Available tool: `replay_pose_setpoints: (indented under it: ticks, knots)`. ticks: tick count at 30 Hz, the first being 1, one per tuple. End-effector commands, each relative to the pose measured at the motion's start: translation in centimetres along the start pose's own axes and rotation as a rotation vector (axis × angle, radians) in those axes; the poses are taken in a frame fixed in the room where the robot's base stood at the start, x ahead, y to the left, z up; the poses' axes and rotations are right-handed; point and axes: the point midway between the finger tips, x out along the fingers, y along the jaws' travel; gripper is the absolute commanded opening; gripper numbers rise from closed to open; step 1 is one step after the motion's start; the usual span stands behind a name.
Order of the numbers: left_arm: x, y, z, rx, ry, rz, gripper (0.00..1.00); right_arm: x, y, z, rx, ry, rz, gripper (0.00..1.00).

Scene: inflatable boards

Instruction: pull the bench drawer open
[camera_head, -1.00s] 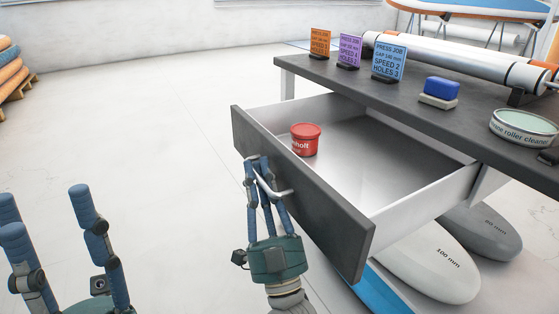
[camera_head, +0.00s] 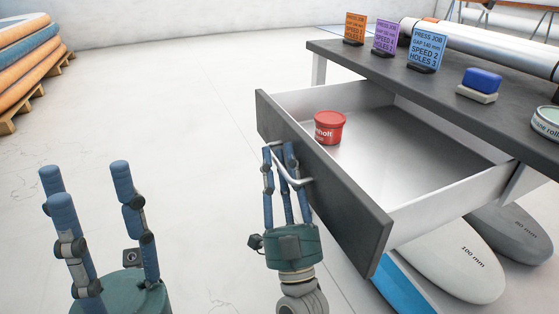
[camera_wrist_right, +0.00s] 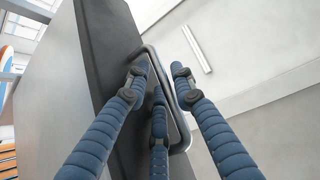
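The bench drawer (camera_head: 440,145) stands well out from under the dark bench top (camera_head: 400,75). Its dark front panel (camera_head: 335,190) has a metal bar handle (camera_head: 292,172). My right gripper (camera_head: 280,150) is at this handle, its fingers on both sides of the bar; in the right wrist view the fingers (camera_wrist_right: 163,75) close around the handle (camera_wrist_right: 180,122), which is partly hidden by them. A red tub (camera_head: 330,127) stands upright inside the drawer near the front. My left gripper (camera_head: 90,175) is open and empty, away from the drawer at the left.
On the bench top stand three job signs (camera_head: 427,50), a blue-and-white block (camera_head: 480,85), a roller and a round tin (camera_head: 547,122). Grey and white boards (camera_head: 455,262) lie under the drawer. Stacked boards on pallets (camera_head: 30,65) are at far left. The floor between is clear.

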Motion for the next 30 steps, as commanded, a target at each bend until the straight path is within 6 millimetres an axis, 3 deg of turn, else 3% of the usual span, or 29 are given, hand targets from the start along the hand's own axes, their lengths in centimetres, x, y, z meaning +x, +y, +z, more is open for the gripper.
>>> replay_pose_setpoints:
  ticks: [5, 18, 24, 30]
  knots:
    - [0.0, 0.0, 0.0, 0.000, 0.000, -0.001, 0.40, -1.9, 0.0, 0.1, -0.001, -0.005, 0.000, 0.24]
    - [0.0, 0.0, 0.0, -0.001, -0.001, -0.001, 0.40, -10.5, 0.0, 0.1, 0.000, -0.005, -0.001, 0.24]
    - [0.0, 0.0, 0.0, -0.001, -0.001, 0.000, 0.40, -11.9, 0.0, 0.1, 0.001, -0.002, 0.000, 0.24]
    - [0.0, 0.0, 0.0, -0.001, -0.001, 0.000, 0.40, -12.0, 0.0, 0.0, 0.001, -0.001, 0.000, 0.24]
